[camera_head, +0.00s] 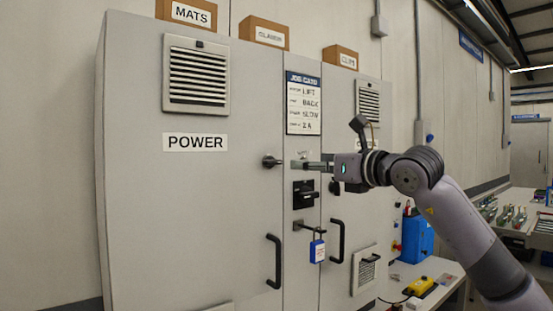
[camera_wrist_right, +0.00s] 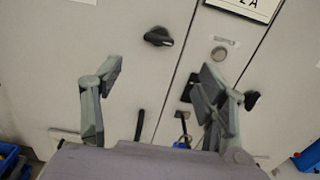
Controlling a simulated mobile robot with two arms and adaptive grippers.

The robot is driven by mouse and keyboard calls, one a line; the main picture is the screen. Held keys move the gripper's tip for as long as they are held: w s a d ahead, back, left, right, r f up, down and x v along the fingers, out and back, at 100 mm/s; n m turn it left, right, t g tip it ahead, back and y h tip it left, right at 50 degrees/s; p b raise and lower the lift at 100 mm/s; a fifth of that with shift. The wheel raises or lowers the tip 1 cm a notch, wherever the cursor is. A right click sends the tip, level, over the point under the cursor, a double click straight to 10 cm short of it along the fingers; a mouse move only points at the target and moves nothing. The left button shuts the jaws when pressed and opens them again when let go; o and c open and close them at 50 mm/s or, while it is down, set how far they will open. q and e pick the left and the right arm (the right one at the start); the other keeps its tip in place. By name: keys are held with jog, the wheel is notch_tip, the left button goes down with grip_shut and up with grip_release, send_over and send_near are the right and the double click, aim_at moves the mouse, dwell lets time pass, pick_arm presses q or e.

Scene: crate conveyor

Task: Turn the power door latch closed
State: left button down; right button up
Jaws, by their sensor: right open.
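The POWER door (camera_head: 180,220) is a tall grey cabinet door that looks shut. Its latch (camera_head: 272,161) is a dark knob at the door's right edge, its grip lying roughly sideways. In the right wrist view the latch (camera_wrist_right: 158,37) shows above and between the spread fingers, with nothing touching it. My right gripper (camera_head: 302,164) reaches in from the right, in front of the narrow centre panel, its fingertips a little right of the latch. It is open and empty, and both fingers show in the wrist view (camera_wrist_right: 160,78). My left gripper is not in view.
The centre panel holds a job card (camera_head: 304,104), a black switch (camera_head: 305,194) and a blue padlock tag (camera_head: 317,251). A black door handle (camera_head: 274,262) stands out below the latch. Another door with its own handle (camera_head: 337,241) is at right. Boxes sit on top.

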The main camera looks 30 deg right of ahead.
aim_at(276, 161)
jog(key=shift+w+a+p, duration=0.2)
jog(key=shift+w+p, duration=0.5)
jog(key=shift+w, duration=1.55)
jog(key=shift+w+a+p, duration=0.15)
jog(key=shift+w+p, duration=0.5)
jog(key=shift+w, duration=1.6)
jog(key=shift+w+a+p, duration=0.2)
jog(key=shift+w+p, duration=0.5)
jog(key=shift+w, duration=1.55)
jog(key=shift+c, duration=0.2)
jog(key=c, duration=1.1)
